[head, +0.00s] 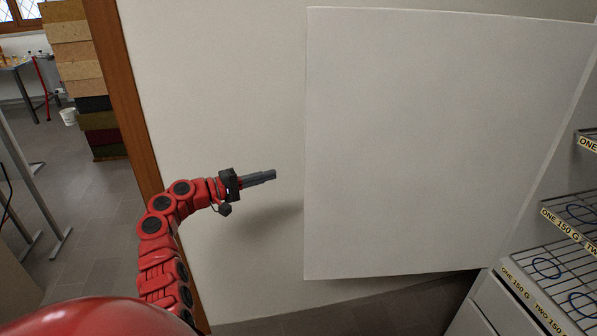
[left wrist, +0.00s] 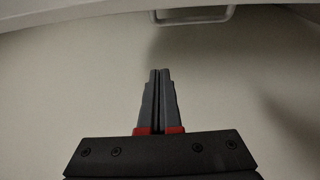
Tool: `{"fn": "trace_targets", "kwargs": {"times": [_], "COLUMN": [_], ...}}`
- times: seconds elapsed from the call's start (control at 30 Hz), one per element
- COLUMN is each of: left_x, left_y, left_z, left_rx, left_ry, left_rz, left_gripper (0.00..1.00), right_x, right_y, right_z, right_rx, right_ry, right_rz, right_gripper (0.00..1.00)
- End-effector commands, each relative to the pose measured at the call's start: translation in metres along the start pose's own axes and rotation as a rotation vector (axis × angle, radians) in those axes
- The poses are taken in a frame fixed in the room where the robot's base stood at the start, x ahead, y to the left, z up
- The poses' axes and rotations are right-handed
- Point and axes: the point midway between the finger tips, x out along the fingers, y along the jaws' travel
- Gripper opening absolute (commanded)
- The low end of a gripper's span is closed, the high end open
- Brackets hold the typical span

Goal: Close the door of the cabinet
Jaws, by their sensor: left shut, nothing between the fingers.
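The cabinet door (head: 440,150) is a large plain white panel. It stands wide open, running from the cabinet (head: 489,300) at the right out to its free edge on the left. My left gripper (head: 275,175) is shut and empty, a little left of that free edge, with a visible gap to it. In the left wrist view its closed fingers (left wrist: 158,73) point toward a pale handle (left wrist: 195,17) at the top, below a light panel edge. The handle does not show in the head view. My right gripper is not in view.
Wire shelves (head: 545,260) with labels and blue rings fill the cabinet at the right. A pale wall (head: 220,60) with a brown wooden edge (head: 118,90) stands behind my arm. Open tiled floor (head: 85,200), stacked boards (head: 75,50) and a table lie to the left.

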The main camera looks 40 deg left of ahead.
Motion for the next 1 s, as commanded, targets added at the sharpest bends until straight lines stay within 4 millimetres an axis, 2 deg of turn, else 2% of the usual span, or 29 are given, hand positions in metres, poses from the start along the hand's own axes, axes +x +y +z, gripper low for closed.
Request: {"fn": "trace_targets", "kwargs": {"times": [0.03, 0.1, 0.23, 0.6, 0.77, 1.0], "left_x": [-0.008, -0.012, -0.004, 0.062, 0.086, 0.079], "left_y": [0.009, 0.015, 0.019, 0.019, 0.019, 0.019], "left_z": [0.006, 0.014, 0.019, 0.024, 0.026, 0.039], "left_rx": [0.005, 0.008, 0.008, 0.006, 0.008, 0.011], "left_ry": [-0.033, -0.069, -0.088, -0.083, -0.083, -0.079], "left_rz": [0.0, -0.002, -0.001, -0.001, -0.001, 0.003], "left_gripper": [0.0, 0.0, 0.0, 0.0, 0.0, 0.0], "right_x": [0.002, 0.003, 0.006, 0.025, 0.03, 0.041], "right_y": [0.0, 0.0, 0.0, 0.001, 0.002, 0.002], "right_z": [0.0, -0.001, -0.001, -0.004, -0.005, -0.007], "right_rx": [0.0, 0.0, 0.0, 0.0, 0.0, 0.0], "right_ry": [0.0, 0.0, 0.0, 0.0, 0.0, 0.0], "right_rz": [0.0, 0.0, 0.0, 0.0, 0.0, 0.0], "right_gripper": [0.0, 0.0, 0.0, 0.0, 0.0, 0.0]}}
